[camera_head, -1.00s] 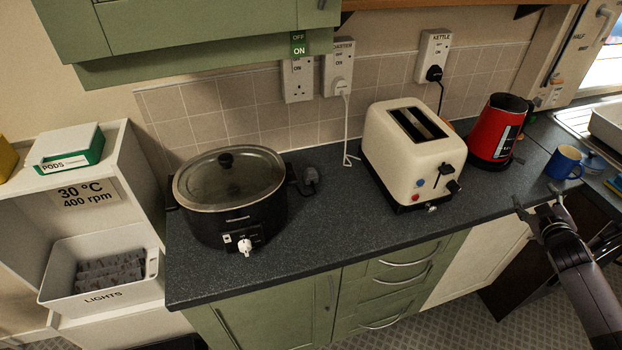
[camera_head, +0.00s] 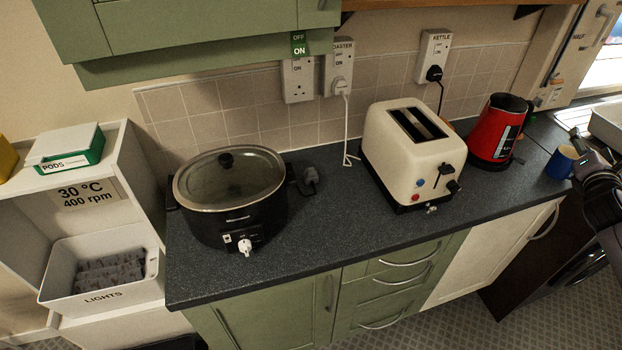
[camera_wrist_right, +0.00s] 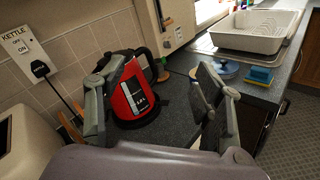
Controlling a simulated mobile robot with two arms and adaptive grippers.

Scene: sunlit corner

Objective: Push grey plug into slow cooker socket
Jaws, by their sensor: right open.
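My right gripper (camera_head: 588,145) is at the far right, by the blue mug (camera_head: 562,163), well away from the plug. In the right wrist view my right gripper (camera_wrist_right: 155,75) is open and empty, with the red kettle (camera_wrist_right: 136,95) beyond its fingers. My left gripper is not in view.
The cream toaster (camera_head: 410,155) stands between plug and kettle. Its white cord hangs from the toaster socket (camera_head: 338,80), close to the grey plug. The kettle socket (camera_head: 433,65) holds a black plug. The green cupboard (camera_head: 200,65) overhangs the left. The front worktop is clear.

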